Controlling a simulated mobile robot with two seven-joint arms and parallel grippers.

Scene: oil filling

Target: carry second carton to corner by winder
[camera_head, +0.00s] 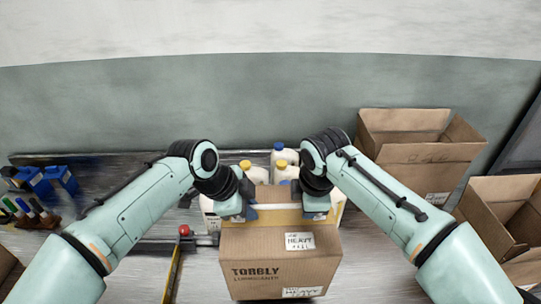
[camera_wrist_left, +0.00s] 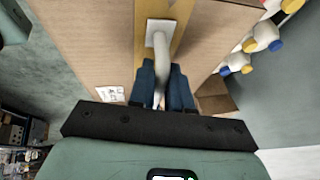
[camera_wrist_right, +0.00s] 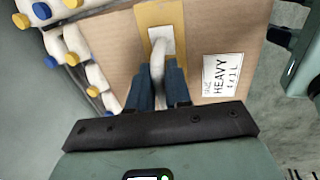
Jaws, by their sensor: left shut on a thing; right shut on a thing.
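The carton (camera_head: 262,258) is a brown box marked TORBLY with HEAVY labels, held in front of me between my two arms. My left gripper (camera_head: 240,212) is shut on a pale handle on the carton's left part; the left wrist view shows the blue fingers (camera_wrist_left: 163,88) around the handle on a yellow strip. My right gripper (camera_head: 316,208) is shut on the matching handle on the right, also seen in the right wrist view (camera_wrist_right: 158,85). The carton's underside is hidden. No winder can be made out.
White bottles (camera_head: 284,158) with yellow and blue caps stand behind the carton. Open brown cartons stand at the right, one farther back (camera_head: 420,150) and one nearer (camera_head: 485,218). A metal bench (camera_head: 110,165) with blue items (camera_head: 50,180) and markers (camera_head: 28,212) lies at the left.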

